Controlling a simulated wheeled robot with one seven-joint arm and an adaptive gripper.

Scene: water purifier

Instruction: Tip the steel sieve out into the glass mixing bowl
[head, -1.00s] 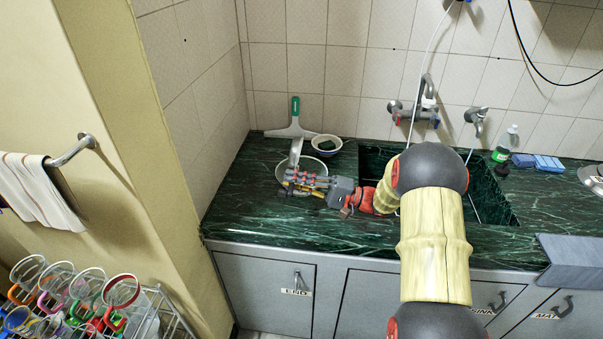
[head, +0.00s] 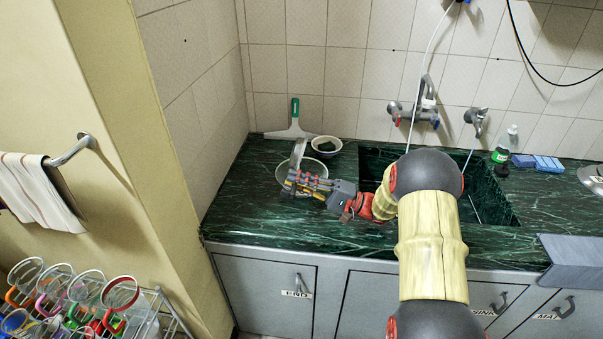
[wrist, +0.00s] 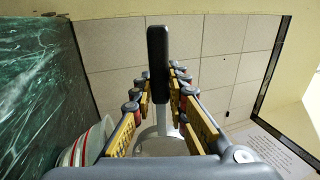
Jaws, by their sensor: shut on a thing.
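My gripper (head: 305,181) is over the left end of the counter, its fingers pointing left. It is shut on the steel sieve, whose dark grey handle (wrist: 158,65) stands between the fingers in the wrist view. A rounded grey part (wrist: 160,143) shows low between the fingers. In the head view a narrow grey piece of the sieve (head: 298,153) rises behind the fingers, tilted, seen nearly edge-on. A pale round bowl, apparently the glass mixing bowl (head: 329,173), sits on the counter below and behind my gripper, partly hidden. The contents of sieve and bowl cannot be made out.
A small white bowl (head: 326,144) with something dark inside stands behind. A green-handled squeegee (head: 294,120) leans at the back wall. A red-striped bowl rim (wrist: 90,147) shows in the wrist view. The sink (head: 480,190) is to the right. The counter's front left (head: 240,215) is clear.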

